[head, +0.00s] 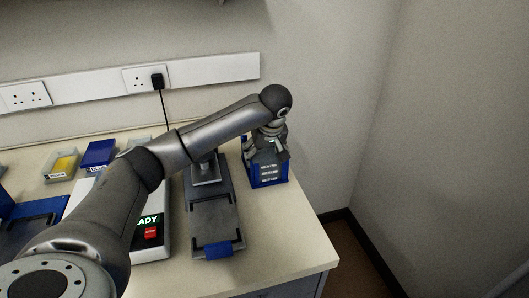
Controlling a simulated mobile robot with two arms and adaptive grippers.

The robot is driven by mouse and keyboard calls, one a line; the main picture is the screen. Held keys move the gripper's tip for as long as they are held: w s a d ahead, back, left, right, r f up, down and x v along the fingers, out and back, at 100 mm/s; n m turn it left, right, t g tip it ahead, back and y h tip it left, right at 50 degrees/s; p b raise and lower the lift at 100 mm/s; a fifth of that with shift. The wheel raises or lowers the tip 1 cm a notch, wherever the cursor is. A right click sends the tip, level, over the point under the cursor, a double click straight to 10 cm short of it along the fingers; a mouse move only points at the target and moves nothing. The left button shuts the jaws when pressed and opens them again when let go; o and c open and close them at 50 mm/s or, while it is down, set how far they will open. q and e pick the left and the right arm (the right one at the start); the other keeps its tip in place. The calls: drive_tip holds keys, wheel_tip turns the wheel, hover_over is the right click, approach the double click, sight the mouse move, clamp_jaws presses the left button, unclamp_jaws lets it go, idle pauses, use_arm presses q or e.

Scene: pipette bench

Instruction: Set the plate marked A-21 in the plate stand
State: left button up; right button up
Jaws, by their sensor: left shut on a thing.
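A blue stand (269,176) with several small white labels on its front is at the back right of the bench; it looks like the plate stand. My left gripper (267,148) points down right over this stand and is shut on what looks like a pale plate, mostly hidden by the fingers and the stand. The marking A-21 cannot be read at this size, and I cannot tell how deep the plate sits in the stand. My right gripper is not in view.
A dark grey device (213,215) with a blue front tab stands left of the stand. A white instrument (155,243) with a lit display and red button is farther left. Small trays (61,167) sit at the back left. The bench (285,252) is clear at the front right, near its edge.

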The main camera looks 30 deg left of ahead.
use_arm(q)
drive_tip(key=o, duration=1.1)
drive_tip(key=shift+c, duration=0.2)
drive_tip(key=shift+r, duration=0.35)
drive_tip(key=v, duration=1.1)
drive_tip(key=shift+s+d+r+p, duration=0.1)
drive_tip(key=shift+s+r+p, duration=0.05)
drive_tip(key=shift+r+p, duration=0.2)
